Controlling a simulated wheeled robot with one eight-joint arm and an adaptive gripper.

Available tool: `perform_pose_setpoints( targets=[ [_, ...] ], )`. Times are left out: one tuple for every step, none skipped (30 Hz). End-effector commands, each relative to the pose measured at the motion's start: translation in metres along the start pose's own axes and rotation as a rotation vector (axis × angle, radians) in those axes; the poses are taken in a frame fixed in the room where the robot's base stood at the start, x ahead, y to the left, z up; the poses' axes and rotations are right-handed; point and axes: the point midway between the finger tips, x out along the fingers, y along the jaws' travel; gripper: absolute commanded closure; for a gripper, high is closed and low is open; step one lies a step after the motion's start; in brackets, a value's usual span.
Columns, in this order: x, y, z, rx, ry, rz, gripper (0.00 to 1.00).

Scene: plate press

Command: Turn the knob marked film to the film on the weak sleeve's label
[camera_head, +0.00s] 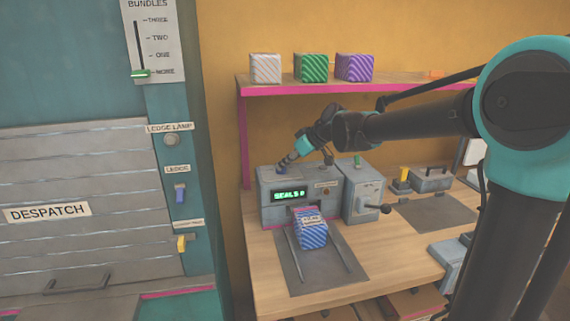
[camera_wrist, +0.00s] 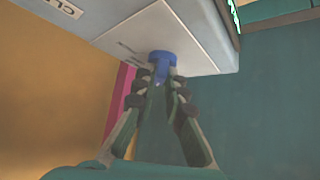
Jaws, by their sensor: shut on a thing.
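A grey machine (camera_head: 270,212) with a green display reading "SEALS 0" stands on the wooden bench. A small blue knob (camera_head: 281,169) sits on its top face. My gripper (camera_head: 286,160) reaches down to it from the upper right. In the wrist view, my fingertips (camera_wrist: 161,76) are closed around the blue knob (camera_wrist: 162,58), which sits on a pale plate with markings too faint to read. A blue and white striped block (camera_head: 312,236) with a small label lies on the mat in front of the machine. The label's text is too small to read.
A grey box with a lever (camera_head: 364,195) stands right of the machine. White, green (camera_head: 312,68) and purple striped blocks stand on the pink-edged shelf (camera_head: 300,88) above. A despatch shutter (camera_head: 75,190) with a control panel is at left.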

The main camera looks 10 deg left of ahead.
Motion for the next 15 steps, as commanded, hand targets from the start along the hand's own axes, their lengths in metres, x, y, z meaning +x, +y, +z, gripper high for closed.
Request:
perform_pose_setpoints(
  targets=[
    [0.0000, -0.0021, -0.0003, 0.021, 0.001, 0.023, 1.00],
    [0.0001, -0.0030, -0.0004, 0.037, 0.001, 0.039, 1.00],
    [0.0001, -0.0038, -0.0004, 0.059, 0.000, 0.062, 1.00],
    [0.0000, -0.0041, -0.0004, 0.078, 0.001, 0.081, 1.00],
    [0.0002, -0.0047, -0.0005, 0.098, 0.001, 0.100, 1.00],
    [0.0005, -0.0054, -0.0010, 0.122, 0.001, 0.126, 1.00],
    [0.0005, -0.0057, -0.0009, 0.143, 0.001, 0.145, 1.00],
    [0.0005, -0.0061, -0.0011, 0.161, 0.002, 0.165, 1.00],
    [0.0007, -0.0070, -0.0012, 0.185, 0.001, 0.190, 1.00],
    [0.0007, -0.0069, -0.0014, 0.204, 0.002, 0.209, 1.00],
    [0.0009, -0.0075, -0.0015, 0.222, 0.001, 0.227, 1.00],
    [0.0011, -0.0078, -0.0018, 0.245, 0.001, 0.251, 1.00],
    [0.0012, -0.0078, -0.0019, 0.262, 0.001, 0.269, 1.00],
    [0.0014, -0.0084, -0.0020, 0.279, 0.001, 0.286, 1.00],
    [0.0016, -0.0089, -0.0022, 0.302, 0.001, 0.307, 1.00]
  ],
)
